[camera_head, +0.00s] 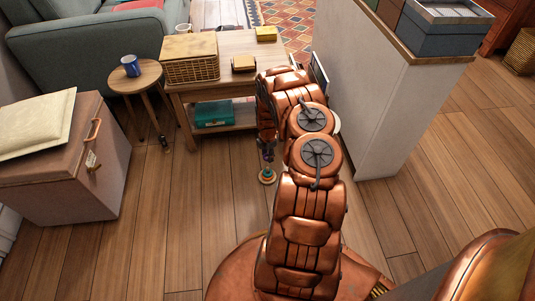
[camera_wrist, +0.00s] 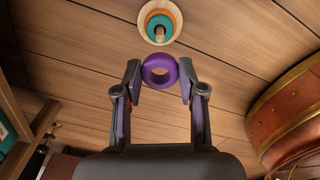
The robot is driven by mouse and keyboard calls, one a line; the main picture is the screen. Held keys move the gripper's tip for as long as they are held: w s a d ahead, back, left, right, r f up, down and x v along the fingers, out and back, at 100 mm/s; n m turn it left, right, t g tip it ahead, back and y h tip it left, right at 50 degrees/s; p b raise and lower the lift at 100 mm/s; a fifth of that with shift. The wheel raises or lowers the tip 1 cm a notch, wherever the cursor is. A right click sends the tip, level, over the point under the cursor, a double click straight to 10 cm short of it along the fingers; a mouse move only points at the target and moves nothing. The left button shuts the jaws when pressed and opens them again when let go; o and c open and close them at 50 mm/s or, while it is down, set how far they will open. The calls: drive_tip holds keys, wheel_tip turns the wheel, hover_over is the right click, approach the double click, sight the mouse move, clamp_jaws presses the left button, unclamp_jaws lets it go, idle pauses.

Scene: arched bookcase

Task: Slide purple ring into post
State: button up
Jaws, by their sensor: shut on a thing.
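The purple ring (camera_wrist: 148,76) is pinched between the two fingertips of my gripper (camera_wrist: 160,73) in the wrist view, its hole facing the camera. The post (camera_wrist: 159,36) stands on a pale round base (camera_wrist: 143,20) on the floor, with a teal ring (camera_wrist: 150,18) and an orange one around it. In the wrist view the purple ring appears just below the post, apart from it. In the head view my gripper (camera_head: 267,147) hangs above the stacked rings (camera_head: 267,174); the purple ring is too small to make out clearly there.
A wooden table (camera_head: 224,83) with a wicker basket (camera_head: 191,70) and small boxes stands behind the stack. A round stool (camera_head: 135,80) with a blue mug (camera_head: 131,66) and a chest (camera_head: 60,175) are left. A white cabinet (camera_head: 375,110) is right. Floor around the stack is mostly clear.

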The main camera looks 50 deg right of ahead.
sight(268, 168)
drive_tip(key=shift+f+b, duration=0.95)
drive_tip(key=shift+f, duration=1.85)
drive_tip(key=shift+p, duration=1.5)
drive_tip(key=shift+d+f+b, duration=0.1)
drive_tip(key=shift+f+b, duration=0.75)
drive_tip(key=shift+f, duration=1.75)
drive_tip(key=o, duration=0.8)
